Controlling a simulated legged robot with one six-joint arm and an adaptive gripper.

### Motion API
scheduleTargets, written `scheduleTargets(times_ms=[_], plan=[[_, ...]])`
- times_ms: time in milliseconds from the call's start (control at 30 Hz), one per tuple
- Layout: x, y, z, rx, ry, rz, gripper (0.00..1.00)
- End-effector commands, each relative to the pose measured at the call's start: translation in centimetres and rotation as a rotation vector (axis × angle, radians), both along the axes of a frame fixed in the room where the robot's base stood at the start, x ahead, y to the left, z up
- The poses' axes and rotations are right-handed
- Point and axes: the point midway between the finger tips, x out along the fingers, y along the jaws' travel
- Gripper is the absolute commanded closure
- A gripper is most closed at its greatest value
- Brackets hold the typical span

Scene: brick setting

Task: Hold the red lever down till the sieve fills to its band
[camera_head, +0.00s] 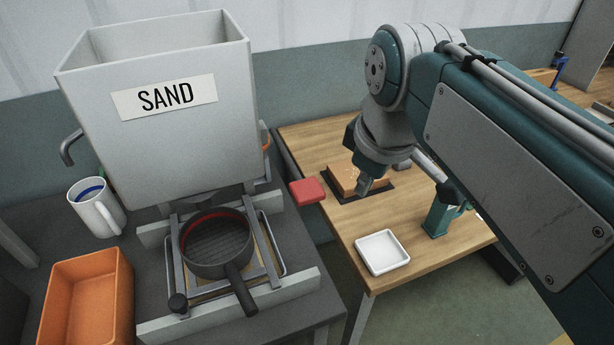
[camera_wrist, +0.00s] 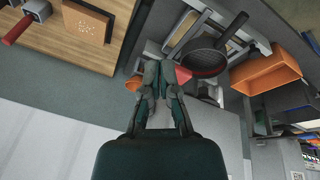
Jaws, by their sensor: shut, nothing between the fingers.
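The red lever (camera_head: 307,191) sticks out to the right of the white hopper marked SAND (camera_head: 150,130). The sieve (camera_head: 217,252), a dark round pan with a handle, rests on rails below the hopper; a red band runs inside its wall and no sand shows on its dark mesh. My gripper (camera_head: 363,188) is shut and empty, right of the lever with a gap in the head view. In the wrist view, the lever (camera_wrist: 184,75) shows just right of my fingertips (camera_wrist: 166,72), and the sieve (camera_wrist: 204,62) lies beyond. Depth to the lever is unclear.
A mug (camera_head: 97,208) with a blue band and an orange bin (camera_head: 60,290) stand left of the sieve. On the wooden table are an orange block (camera_head: 343,177) on a black base, a white tray (camera_head: 382,253) and a teal tool (camera_head: 438,218). A gap separates the two tables.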

Motion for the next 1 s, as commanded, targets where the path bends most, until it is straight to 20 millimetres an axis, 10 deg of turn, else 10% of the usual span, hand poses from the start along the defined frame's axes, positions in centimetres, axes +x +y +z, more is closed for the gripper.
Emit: scheduleTargets(times_ms=[433,1000], plan=[[6.2,6.8,8.7,-0.172,0.213,0.962,1.00],[6.4,7.3,8.6,-0.178,0.231,1.053,1.00]])
